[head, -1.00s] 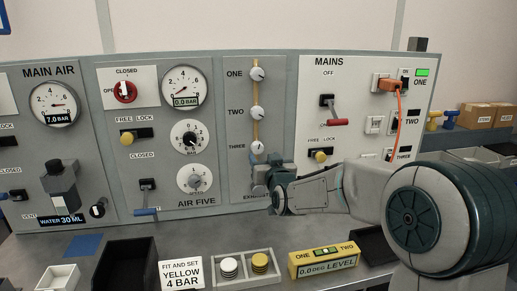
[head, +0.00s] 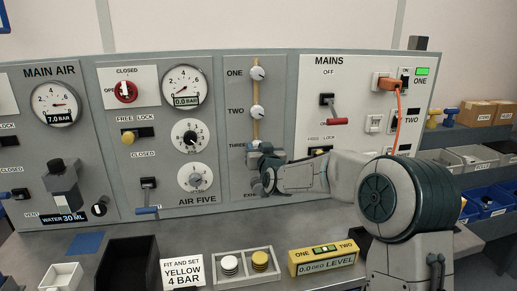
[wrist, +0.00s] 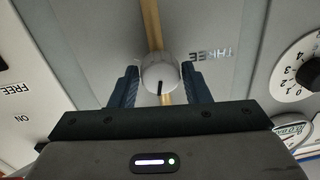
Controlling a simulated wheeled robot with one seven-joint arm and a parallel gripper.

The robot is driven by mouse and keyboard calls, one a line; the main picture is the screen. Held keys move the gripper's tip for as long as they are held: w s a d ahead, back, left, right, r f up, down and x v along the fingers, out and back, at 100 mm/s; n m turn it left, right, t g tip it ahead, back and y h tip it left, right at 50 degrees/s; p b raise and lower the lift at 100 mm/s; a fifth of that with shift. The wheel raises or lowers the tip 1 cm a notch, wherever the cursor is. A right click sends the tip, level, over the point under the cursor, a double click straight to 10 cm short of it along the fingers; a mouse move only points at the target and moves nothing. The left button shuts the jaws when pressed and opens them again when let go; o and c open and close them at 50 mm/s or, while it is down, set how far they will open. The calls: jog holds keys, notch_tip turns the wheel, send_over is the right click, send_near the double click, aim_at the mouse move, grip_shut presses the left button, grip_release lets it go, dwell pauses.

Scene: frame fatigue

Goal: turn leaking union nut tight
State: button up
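Three pale union nuts sit on a vertical brass pipe (head: 255,94) on the grey panel: nut ONE (head: 257,73), nut TWO (head: 257,112) and nut THREE, which my gripper mostly covers in the head view. In the wrist view nut THREE (wrist: 160,72) is a rounded grey-white piece with a dark mark, beside the upside-down THREE label. My gripper (wrist: 161,88) is open, with one blue-black finger on each side of nut THREE. Whether the fingers touch it I cannot tell. No leak is visible.
Right of the pipe is the MAINS panel (head: 350,75) with switches and an orange cable (head: 397,120). Left are the AIR FIVE gauge (head: 183,87) and dials. A yellow level box (head: 322,258), a sign (head: 182,272) and trays stand on the bench in front.

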jog(key=c, duration=0.5)
jog(key=shift+f+m+b, duration=0.15)
jog(key=shift+m+b, duration=0.15)
jog(key=shift+b, duration=0.35)
jog(key=m+b, duration=0.9)
jog(key=m, duration=0.1)
jog(key=m+t+h+b, duration=0.1)
jog(key=m+b, duration=0.8)
jog(key=m, duration=0.1)
jog(key=shift+f+m+b, duration=0.15)
jog(key=shift+m+b, duration=0.25)
jog(key=o, duration=1)
